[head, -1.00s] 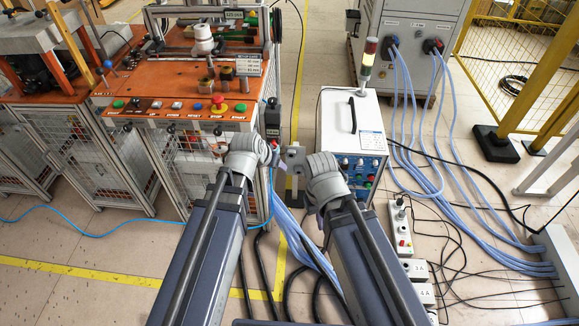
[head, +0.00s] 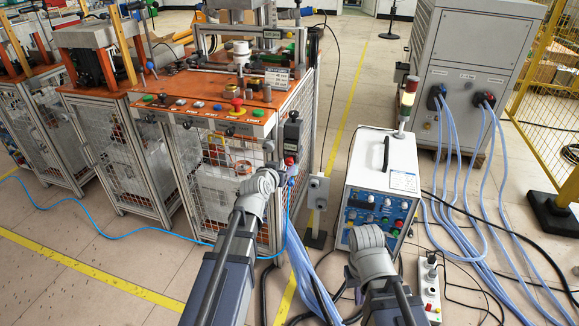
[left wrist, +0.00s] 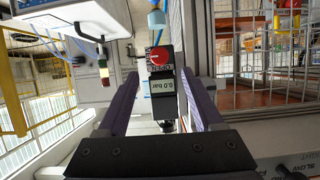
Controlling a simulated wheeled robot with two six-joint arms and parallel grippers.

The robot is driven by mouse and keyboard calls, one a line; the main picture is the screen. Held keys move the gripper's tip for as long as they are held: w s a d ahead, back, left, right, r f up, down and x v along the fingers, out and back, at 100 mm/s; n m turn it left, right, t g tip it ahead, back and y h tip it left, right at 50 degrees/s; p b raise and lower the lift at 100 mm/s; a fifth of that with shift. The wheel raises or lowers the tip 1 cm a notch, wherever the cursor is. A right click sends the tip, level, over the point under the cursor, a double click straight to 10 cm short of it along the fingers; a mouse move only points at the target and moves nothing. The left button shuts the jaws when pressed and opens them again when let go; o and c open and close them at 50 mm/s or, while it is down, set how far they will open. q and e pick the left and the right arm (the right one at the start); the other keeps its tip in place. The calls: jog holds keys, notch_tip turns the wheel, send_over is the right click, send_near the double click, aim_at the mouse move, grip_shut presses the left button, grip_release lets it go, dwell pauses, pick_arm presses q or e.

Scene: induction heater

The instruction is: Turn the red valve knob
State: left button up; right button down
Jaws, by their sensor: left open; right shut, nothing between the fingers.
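The red valve knob (left wrist: 160,56) shows in the left wrist view, at the upper part of a dark regulator (left wrist: 154,79) with a small "0.0 bar" display. In the head view the regulator (head: 293,132) hangs at the right front corner of the orange-topped machine, and the knob (head: 289,160) is a small red spot below it. My left gripper (left wrist: 160,80) is open. Its two purple fingers frame the regulator from the left wrist camera, with the knob seen just beyond the fingertips; nothing is gripped. My right wrist shows at the lower right of the head view, hiding its fingers.
The orange-topped machine (head: 200,100) has mesh sides beside the regulator. A white power unit (head: 378,190) stands to the right with a signal light. A small grey box on a post (head: 318,193) stands between them. Cables run over the floor.

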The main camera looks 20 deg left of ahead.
aim_at(288, 162)
pick_arm(q)
jog(key=b+x, duration=0.2)
jog(key=x, duration=0.5)
jog(key=shift+w+f+b, duration=0.15)
jog(key=shift+w+b, duration=0.05)
jog(key=shift+b, duration=0.15)
grip_shut()
